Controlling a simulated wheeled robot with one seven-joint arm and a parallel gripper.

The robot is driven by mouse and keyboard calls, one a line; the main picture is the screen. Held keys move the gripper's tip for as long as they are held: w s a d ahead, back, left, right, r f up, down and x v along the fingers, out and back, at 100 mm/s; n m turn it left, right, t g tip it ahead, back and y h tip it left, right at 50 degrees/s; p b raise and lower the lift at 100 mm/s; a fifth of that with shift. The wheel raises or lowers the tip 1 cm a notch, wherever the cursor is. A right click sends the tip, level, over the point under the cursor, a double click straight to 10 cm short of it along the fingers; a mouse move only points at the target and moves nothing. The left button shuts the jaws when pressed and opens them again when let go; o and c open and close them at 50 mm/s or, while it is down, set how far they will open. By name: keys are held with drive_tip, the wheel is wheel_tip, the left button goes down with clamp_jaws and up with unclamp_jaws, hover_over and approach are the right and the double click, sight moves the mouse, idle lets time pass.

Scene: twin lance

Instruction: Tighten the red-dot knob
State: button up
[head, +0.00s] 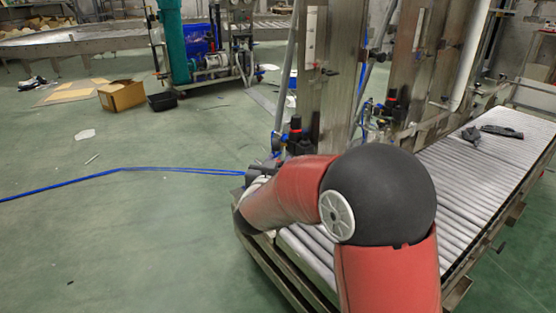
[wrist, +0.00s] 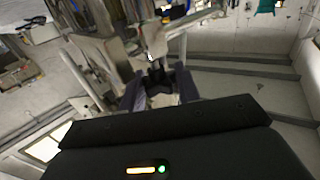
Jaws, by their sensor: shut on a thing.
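My gripper (wrist: 159,88) shows in the wrist view with its two dark fingers on either side of a black knob-like part (wrist: 157,75). It is shut on that part. No red dot can be made out on it in this view. A second red-topped black fitting (head: 391,98) is farther right. My gripper (head: 262,172) is mostly hidden by my own arm, close to the nearer fitting's lower left. I cannot tell which fitting the held part belongs to.
Upright steel posts (head: 305,75) stand just behind the fittings. A roller conveyor (head: 470,165) runs along the right, with a dark tool (head: 502,131) on it. A blue hose (head: 120,170) lies across the green floor. A cardboard box (head: 122,95) stands far left; the floor at left is mostly clear.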

drive_tip(key=m+g+h+p, duration=0.1)
drive_tip(key=h, duration=0.1)
drive_tip(key=m+g+h+p, duration=0.1)
drive_tip(key=m+h+p, duration=0.1)
drive_tip(key=h, duration=0.1)
drive_tip(key=shift+a+r+m, duration=0.2)
drive_tip(key=shift+m, duration=0.1)
drive_tip(key=shift+d+f+m+g+h+p, duration=0.1)
drive_tip(key=shift+d+m+g+h+p, duration=0.05)
drive_tip(key=shift+m+g+h+p, duration=1.65)
drive_tip(key=shift+g+h, duration=0.5)
drive_tip(key=shift+g, duration=0.1)
drive_tip(key=o, duration=1)
drive_tip(key=v, duration=0.7)
drive_tip(key=shift+s+a, duration=0.2)
drive_tip(key=shift+a, duration=0.1)
